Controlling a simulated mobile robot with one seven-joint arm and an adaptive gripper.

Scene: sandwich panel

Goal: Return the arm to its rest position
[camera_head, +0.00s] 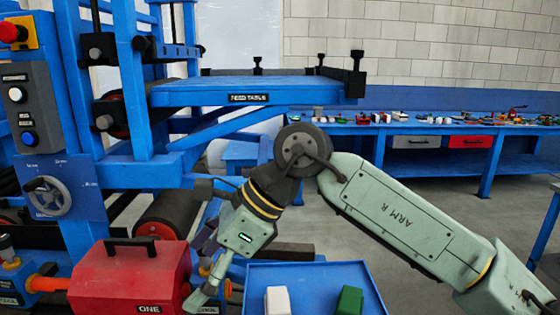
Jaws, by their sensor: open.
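My arm (400,212) reaches in from the lower right, bends at a round dark joint near the middle of the view, and slopes down to the left. My gripper (208,291) points down at the lower middle-left, between a red box labelled ONE and a blue tray. It is open and I see nothing held in it. One pale finger shows in front of the box's right edge; I cannot tell whether it touches the box. The other finger is partly lost against the dark machine parts behind.
The red box (130,272) stands at lower left. The blue tray (315,280) holds a white block (277,300) and a green block (350,300). A blue machine with a feed table (235,92) fills the left. A blue bench (440,128) stands behind. Grey floor shows between.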

